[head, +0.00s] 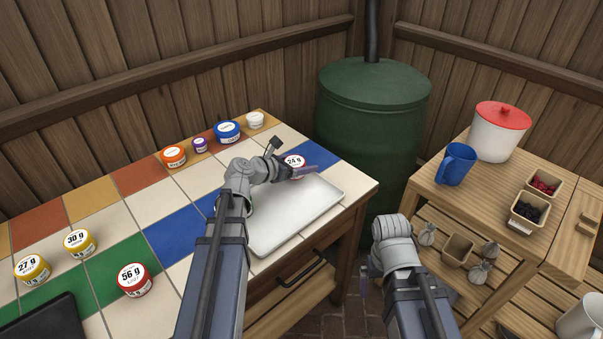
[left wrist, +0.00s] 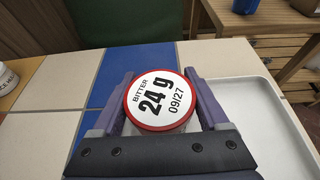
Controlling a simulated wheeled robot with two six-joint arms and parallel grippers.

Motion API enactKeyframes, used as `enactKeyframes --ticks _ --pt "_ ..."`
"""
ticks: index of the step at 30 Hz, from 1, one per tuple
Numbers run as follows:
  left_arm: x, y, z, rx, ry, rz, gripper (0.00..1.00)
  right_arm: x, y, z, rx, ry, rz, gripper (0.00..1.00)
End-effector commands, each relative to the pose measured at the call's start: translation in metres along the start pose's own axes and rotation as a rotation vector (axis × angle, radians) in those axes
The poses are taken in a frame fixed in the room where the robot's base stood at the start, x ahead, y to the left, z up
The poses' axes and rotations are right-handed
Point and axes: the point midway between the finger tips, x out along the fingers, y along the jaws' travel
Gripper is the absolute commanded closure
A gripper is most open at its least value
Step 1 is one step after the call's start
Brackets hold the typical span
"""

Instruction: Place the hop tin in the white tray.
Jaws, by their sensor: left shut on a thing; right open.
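The hop tin (head: 294,161) has a white lid with a red rim. In the left wrist view its lid (left wrist: 160,98) reads "BITTER 24 g 09/27". My left gripper (head: 296,170) is shut on this tin, with a finger on either side of it. The white tray (head: 262,238) lies on the tiled table, empty where it shows; my left arm hides part of it. In the left wrist view the tray (left wrist: 245,95) is just right of the tin. My right gripper (head: 368,285) is open, low beside the table and partly hidden by its arm.
Other tins stand on the tiles: a red-rimmed 56 g tin (head: 134,280), yellow ones (head: 79,242) at left, and an orange (head: 173,156), purple and blue one at the back. A green barrel (head: 370,130) stands behind. A wooden cart at right bears a blue jug (head: 456,165).

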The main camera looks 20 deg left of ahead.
Motion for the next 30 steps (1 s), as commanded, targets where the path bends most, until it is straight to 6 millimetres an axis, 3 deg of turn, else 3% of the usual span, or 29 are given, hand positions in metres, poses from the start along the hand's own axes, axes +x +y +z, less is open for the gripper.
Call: enactKeyframes --ticks 1,3,17,18,23,30 --pt "0.0052 0.0 -0.0125 0.0 0.0 0.0 0.77 0.0134 -0.0013 -0.0008 0.0 0.0 0.0 0.0" --pt "0.0071 0.0 -0.0171 0.0 0.0 0.0 0.77 0.0184 -0.0018 -0.0011 0.0 0.0 0.0 0.0" --pt "0.0086 0.0 -0.0206 0.001 0.001 0.0 0.77 0.0221 -0.0021 -0.0013 0.0 0.0 0.0 0.0" --pt "0.0081 -0.0001 -0.0192 0.001 0.001 0.0 0.19 0.0206 -0.002 -0.0012 0.0 0.0 0.0 0.0" --pt "0.0081 -0.0002 -0.019 0.001 0.001 -0.001 0.01 0.0203 -0.0019 -0.0012 0.0 0.0 0.0 0.0" --pt "0.0079 -0.0001 -0.0188 0.001 0.0 0.0 0.0 0.0202 -0.0019 -0.0012 0.0 0.0 0.0 0.0"
